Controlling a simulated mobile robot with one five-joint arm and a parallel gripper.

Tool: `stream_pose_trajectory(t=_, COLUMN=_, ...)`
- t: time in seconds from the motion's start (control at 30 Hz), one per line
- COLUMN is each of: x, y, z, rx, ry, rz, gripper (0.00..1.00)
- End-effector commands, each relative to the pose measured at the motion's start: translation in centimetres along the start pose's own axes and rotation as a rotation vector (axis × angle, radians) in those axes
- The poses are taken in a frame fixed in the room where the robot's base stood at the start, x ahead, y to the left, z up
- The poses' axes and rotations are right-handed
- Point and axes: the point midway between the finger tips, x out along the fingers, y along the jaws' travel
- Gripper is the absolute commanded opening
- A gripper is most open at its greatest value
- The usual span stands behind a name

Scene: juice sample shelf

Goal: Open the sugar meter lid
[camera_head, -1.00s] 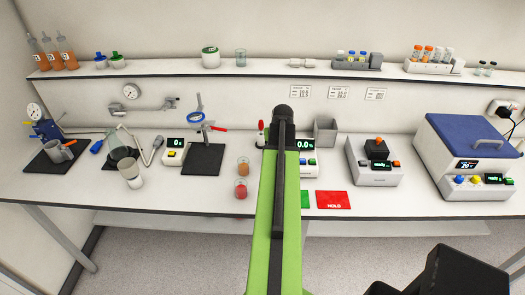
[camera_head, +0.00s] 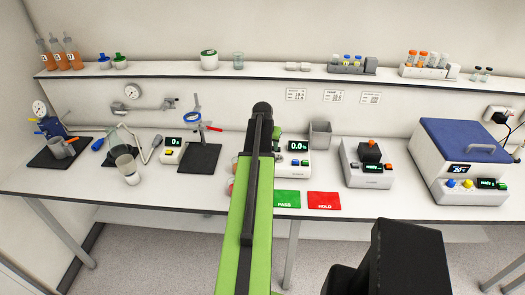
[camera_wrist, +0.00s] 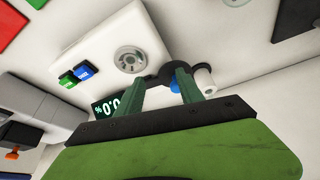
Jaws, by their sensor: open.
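The sugar meter (camera_head: 297,165) is a white box with a green "0.0 %" display, standing on the bench just right of my arm, which hides its left part. In the wrist view the white meter body (camera_wrist: 100,45) shows a round metal disc (camera_wrist: 129,60), a green and a blue button (camera_wrist: 80,74) and its display (camera_wrist: 107,104). I cannot tell whether the disc is the lid or the well. My gripper (camera_wrist: 158,78) is open, its two green fingers apart beside the meter. A dark curved part and a blue-and-white piece (camera_wrist: 204,80) show by the fingertips; contact is unclear.
A green PASS mat (camera_head: 285,198) and red HOLD mat (camera_head: 324,200) lie in front of the meter. A grey bin (camera_head: 319,134) stands behind it. A grey device with a black block (camera_head: 368,165) and a blue-lidded machine (camera_head: 463,155) stand to the right. A shelf (camera_head: 200,72) runs above.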

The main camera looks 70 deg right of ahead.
Motion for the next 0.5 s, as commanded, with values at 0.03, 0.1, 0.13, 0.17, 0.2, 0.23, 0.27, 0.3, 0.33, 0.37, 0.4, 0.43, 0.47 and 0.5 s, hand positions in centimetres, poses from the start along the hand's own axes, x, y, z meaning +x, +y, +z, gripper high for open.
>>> stream_pose_trajectory(t=0.03, x=-0.1, y=-0.2, z=0.1, rx=-0.002, ry=0.0, rz=-0.001, gripper=0.44)
stream_pose_trajectory(t=0.1, x=-0.4, y=-0.3, z=0.1, rx=-0.004, ry=0.0, rz=-0.001, gripper=0.44)
stream_pose_trajectory(t=0.13, x=-0.6, y=-0.3, z=0.1, rx=-0.004, ry=0.0, rz=-0.001, gripper=0.44)
stream_pose_trajectory(t=0.17, x=-0.8, y=-0.3, z=0.1, rx=-0.005, ry=0.001, rz=-0.002, gripper=0.44)
stream_pose_trajectory(t=0.2, x=-1.3, y=-0.3, z=0.1, rx=-0.005, ry=0.001, rz=-0.002, gripper=0.44)
stream_pose_trajectory(t=0.23, x=-1.7, y=-0.3, z=0.0, rx=-0.005, ry=0.001, rz=-0.002, gripper=0.44)
stream_pose_trajectory(t=0.27, x=-2.2, y=-0.3, z=0.0, rx=-0.005, ry=0.001, rz=-0.002, gripper=0.44)
stream_pose_trajectory(t=0.3, x=-2.9, y=-0.2, z=0.0, rx=-0.005, ry=0.001, rz=-0.002, gripper=0.44)
stream_pose_trajectory(t=0.33, x=-3.5, y=-0.2, z=-0.1, rx=-0.005, ry=0.001, rz=-0.001, gripper=0.44)
stream_pose_trajectory(t=0.37, x=-4.2, y=-0.2, z=-0.1, rx=-0.005, ry=0.001, rz=-0.001, gripper=0.44)
stream_pose_trajectory(t=0.4, x=-5.1, y=-0.1, z=-0.1, rx=-0.004, ry=0.001, rz=-0.001, gripper=0.44)
stream_pose_trajectory(t=0.43, x=-5.8, y=-0.1, z=-0.1, rx=-0.004, ry=0.001, rz=-0.001, gripper=0.44)
stream_pose_trajectory(t=0.47, x=-6.6, y=-0.1, z=-0.2, rx=-0.004, ry=0.0, rz=-0.001, gripper=0.44)
stream_pose_trajectory(t=0.5, x=-7.6, y=0.0, z=-0.2, rx=-0.004, ry=0.0, rz=-0.001, gripper=0.44)
